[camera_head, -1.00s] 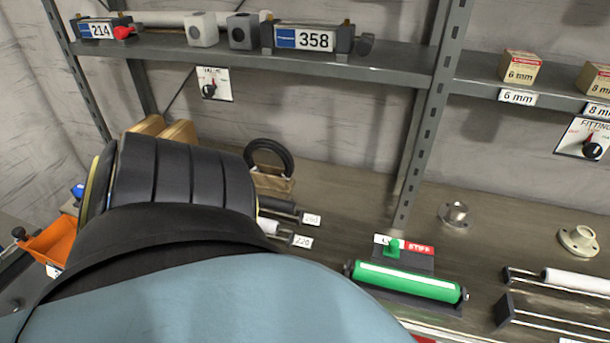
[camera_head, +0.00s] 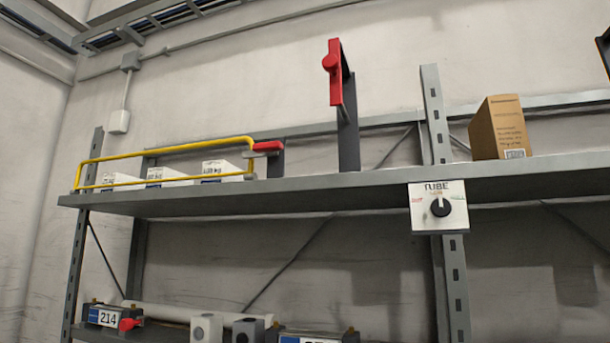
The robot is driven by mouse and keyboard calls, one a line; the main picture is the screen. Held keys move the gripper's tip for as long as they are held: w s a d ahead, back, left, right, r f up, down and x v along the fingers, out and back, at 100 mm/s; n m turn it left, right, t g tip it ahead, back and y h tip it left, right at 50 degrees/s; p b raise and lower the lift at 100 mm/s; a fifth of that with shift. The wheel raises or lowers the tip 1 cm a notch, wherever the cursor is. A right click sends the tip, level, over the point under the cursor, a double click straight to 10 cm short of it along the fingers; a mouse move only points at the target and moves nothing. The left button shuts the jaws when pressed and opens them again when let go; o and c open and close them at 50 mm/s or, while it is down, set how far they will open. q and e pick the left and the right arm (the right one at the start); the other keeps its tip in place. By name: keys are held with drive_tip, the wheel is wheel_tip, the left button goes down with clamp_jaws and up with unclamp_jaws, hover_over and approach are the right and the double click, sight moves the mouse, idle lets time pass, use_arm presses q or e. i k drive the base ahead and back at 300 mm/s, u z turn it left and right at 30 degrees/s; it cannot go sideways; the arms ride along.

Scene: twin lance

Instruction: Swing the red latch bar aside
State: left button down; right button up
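A red bar (camera_head: 335,76) with a round knob stands nearly upright at the top of a dark post on the upper shelf, right of the shelf section's middle. A smaller red piece (camera_head: 267,146) lies level at the right end of a yellow rail frame, beside a short dark bracket (camera_head: 276,163). I cannot tell for certain which red part is the latch bar. The yellow rail frame (camera_head: 165,150) runs along the shelf's left part, in front of several white labelled boxes (camera_head: 168,175). Neither of my grippers is in view.
The upper shelf (camera_head: 300,197) spans the view; a cardboard box (camera_head: 498,128) stands on its right part. A TUBE dial plate (camera_head: 438,207) hangs at the upright. Below, a lower shelf holds a unit marked 214 (camera_head: 103,316) and grey blocks. The shelf is clear around the dark post.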

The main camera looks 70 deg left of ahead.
sight(330, 64)
drive_tip(key=k, duration=1.25)
drive_tip(key=u, duration=0.35)
drive_tip(key=i, duration=0.9)
drive_tip(key=u, duration=0.25)
